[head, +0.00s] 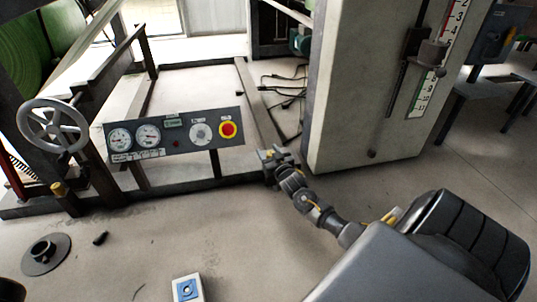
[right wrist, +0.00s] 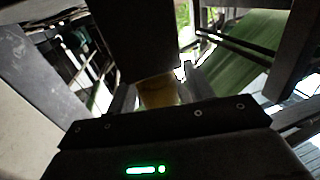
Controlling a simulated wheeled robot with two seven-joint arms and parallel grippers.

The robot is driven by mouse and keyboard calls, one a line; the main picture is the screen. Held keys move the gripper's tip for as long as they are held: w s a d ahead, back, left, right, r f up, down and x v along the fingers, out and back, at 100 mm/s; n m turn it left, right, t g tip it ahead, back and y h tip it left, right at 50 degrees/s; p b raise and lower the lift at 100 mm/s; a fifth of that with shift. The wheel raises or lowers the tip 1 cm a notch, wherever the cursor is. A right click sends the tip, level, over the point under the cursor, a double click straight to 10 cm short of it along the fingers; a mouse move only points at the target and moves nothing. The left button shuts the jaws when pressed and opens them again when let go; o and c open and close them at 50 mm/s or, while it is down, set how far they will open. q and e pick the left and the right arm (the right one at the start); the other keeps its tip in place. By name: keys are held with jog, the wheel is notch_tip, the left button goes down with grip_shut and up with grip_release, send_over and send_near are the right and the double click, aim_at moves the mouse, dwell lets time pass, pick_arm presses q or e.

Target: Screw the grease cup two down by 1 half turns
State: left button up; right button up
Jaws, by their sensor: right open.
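My right gripper (head: 274,160) is at the end of the low machine frame, right of the gauge panel. In the right wrist view, a brass-coloured cup (right wrist: 158,90) sits under a dark block (right wrist: 132,40), between the two grey fingers of the open right gripper (right wrist: 160,98). Whether the fingers touch it cannot be told, and I see no number on it. In the head view this cup is hidden by the gripper. Another brass-coloured cup (head: 58,188) shows on a dark post at the left, far from my gripper. My left gripper is not in view.
A panel (head: 175,135) with gauges and a red button stands left of my right gripper. A handwheel (head: 53,125) is at far left. A tall pale column (head: 365,80) rises close at right. A blue-and-white box (head: 188,288) is at bottom centre. Floor around it is mostly clear.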

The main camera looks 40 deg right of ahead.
jog(key=c, duration=1)
